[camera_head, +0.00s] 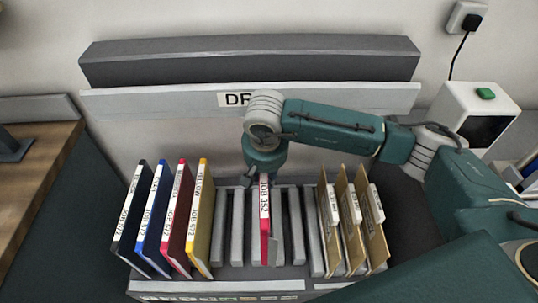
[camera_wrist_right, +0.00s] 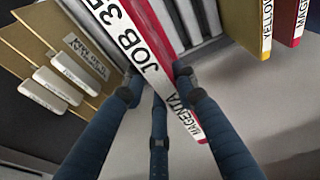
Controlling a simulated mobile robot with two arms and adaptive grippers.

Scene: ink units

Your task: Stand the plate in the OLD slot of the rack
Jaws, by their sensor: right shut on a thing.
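The magenta plate (camera_head: 265,222) stands upright, edge toward me, in the middle part of the slotted rack (camera_head: 237,228), with grey dividers on both sides. Its label reads JOB 352; the wrist view also shows MAGENTA on the plate (camera_wrist_right: 146,52). My right gripper (camera_head: 262,178) is above its far end. In the wrist view the dark blue fingers of the gripper (camera_wrist_right: 156,90) are shut around the plate. I cannot tell whether the plate touches the slot bottom. The rack's front labels are too small to read, so the OLD slot cannot be told. My left gripper is not in view.
Black (camera_head: 130,215), blue (camera_head: 155,215), red (camera_head: 180,215) and yellow (camera_head: 201,215) plates stand at the rack's left. Several brown cards (camera_head: 352,240) with white tags stand at its right. A grey shelf (camera_head: 170,103) runs behind. Slots beside the held plate are empty.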

